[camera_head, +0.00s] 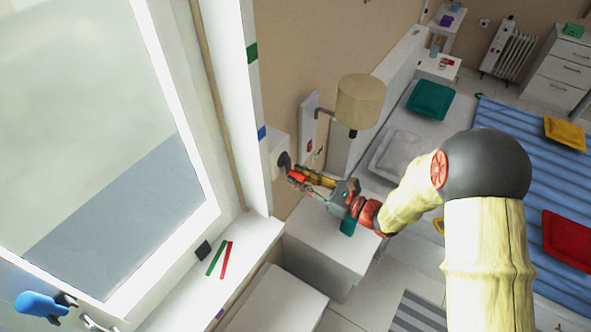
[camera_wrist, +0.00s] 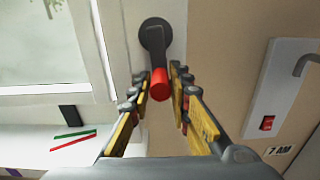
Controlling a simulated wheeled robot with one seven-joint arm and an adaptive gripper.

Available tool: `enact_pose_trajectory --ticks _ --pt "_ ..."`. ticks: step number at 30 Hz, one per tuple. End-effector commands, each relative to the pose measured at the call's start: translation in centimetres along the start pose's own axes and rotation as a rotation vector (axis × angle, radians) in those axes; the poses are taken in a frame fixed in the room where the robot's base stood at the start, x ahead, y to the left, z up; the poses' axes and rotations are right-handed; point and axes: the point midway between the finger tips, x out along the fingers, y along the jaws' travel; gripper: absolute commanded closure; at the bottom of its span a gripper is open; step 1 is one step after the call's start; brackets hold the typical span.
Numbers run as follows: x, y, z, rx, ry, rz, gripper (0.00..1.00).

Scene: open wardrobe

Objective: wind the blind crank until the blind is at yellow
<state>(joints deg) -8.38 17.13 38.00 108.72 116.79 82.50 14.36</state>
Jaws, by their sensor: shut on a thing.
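The blind crank has a dark round hub and arm (camera_wrist: 154,36) on the wall beside the window frame, with a red knob (camera_wrist: 160,84) at its lower end. In the head view the red knob (camera_head: 296,176) is partly covered by my fingers. My gripper (camera_head: 303,180) is shut on the knob, with one finger on each side in the wrist view (camera_wrist: 160,76). The window (camera_head: 95,110) is pale above and grey-blue below a slanting line; I cannot tell if this line is the blind's edge. A green mark (camera_head: 251,52) and a blue mark (camera_head: 262,133) sit on the frame. I see no yellow mark.
A lamp (camera_head: 360,101) and a wall panel with a red switch (camera_wrist: 267,123) are right of the crank. A white nightstand (camera_head: 325,250) stands below my gripper. Red and green strips (camera_head: 225,260) lie on the sill. A bed (camera_head: 500,150) is at the right.

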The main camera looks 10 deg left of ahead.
Motion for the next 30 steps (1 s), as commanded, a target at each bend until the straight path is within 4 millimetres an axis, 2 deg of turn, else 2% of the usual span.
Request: enact_pose_trajectory --ticks 6,18,30 --pt "0.1 1.6 0.3 0.000 -0.002 0.004 0.86" --pt "0.1 1.8 0.4 -0.001 -0.003 0.002 0.86" --pt "0.1 3.4 1.6 -0.004 -0.006 0.002 0.86"
